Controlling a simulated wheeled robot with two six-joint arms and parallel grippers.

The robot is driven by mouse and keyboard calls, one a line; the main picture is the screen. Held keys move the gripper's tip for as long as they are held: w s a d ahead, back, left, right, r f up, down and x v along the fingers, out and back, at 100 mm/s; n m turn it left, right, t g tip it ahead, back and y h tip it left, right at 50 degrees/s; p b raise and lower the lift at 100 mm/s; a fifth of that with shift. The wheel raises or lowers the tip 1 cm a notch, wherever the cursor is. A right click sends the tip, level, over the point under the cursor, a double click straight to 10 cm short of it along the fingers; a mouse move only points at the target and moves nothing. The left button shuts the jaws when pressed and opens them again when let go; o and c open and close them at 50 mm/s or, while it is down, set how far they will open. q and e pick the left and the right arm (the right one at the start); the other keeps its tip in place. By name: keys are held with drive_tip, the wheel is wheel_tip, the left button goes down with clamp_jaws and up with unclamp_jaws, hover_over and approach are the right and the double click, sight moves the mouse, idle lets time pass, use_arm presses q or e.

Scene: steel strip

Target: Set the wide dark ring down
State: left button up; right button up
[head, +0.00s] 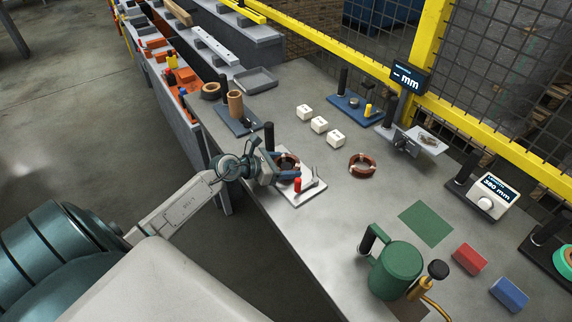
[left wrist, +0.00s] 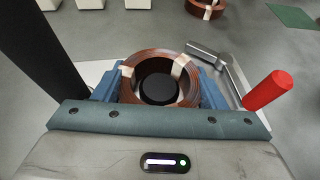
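A dark copper-brown ring (left wrist: 133,78) with pale bands sits between the blue fingers of my left gripper (left wrist: 160,88) in the left wrist view. The fingers press against its two sides. A black round piece shows through its middle. In the head view the ring (head: 288,161) and my left gripper (head: 284,168) are over a white plate (head: 301,199) with a red post (head: 297,185) and a grey metal lever. The ring's lower edge is hidden, so I cannot tell whether it touches the plate. My right gripper is out of view.
A similar copper ring (head: 362,164) lies on the grey table right of the plate. Several white blocks (head: 319,124) stand behind. A green mat (head: 426,223), green pot-shaped device (head: 396,270), red block (head: 469,259) and blue block (head: 509,294) are at right. Bare tabletop lies in front of the copper ring.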

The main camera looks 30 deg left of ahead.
use_arm(q)
drive_tip(key=o, duration=0.5)
drive_tip(key=shift+s+a+r, duration=0.1)
drive_tip(key=shift+s+a, duration=0.2)
drive_tip(key=shift+s, duration=0.1)
drive_tip(key=b+v, duration=0.1)
drive_tip(key=v, duration=0.5)
drive_tip(key=shift+s+r+b, duration=0.1)
drive_tip(key=shift+s+b, duration=0.15)
drive_tip(key=shift+b, duration=0.1)
drive_tip(key=shift+v, duration=1.35)
drive_tip(key=shift+s+a+r, duration=0.15)
drive_tip(key=shift+s+r, duration=0.05)
drive_tip(key=shift+r, duration=0.05)
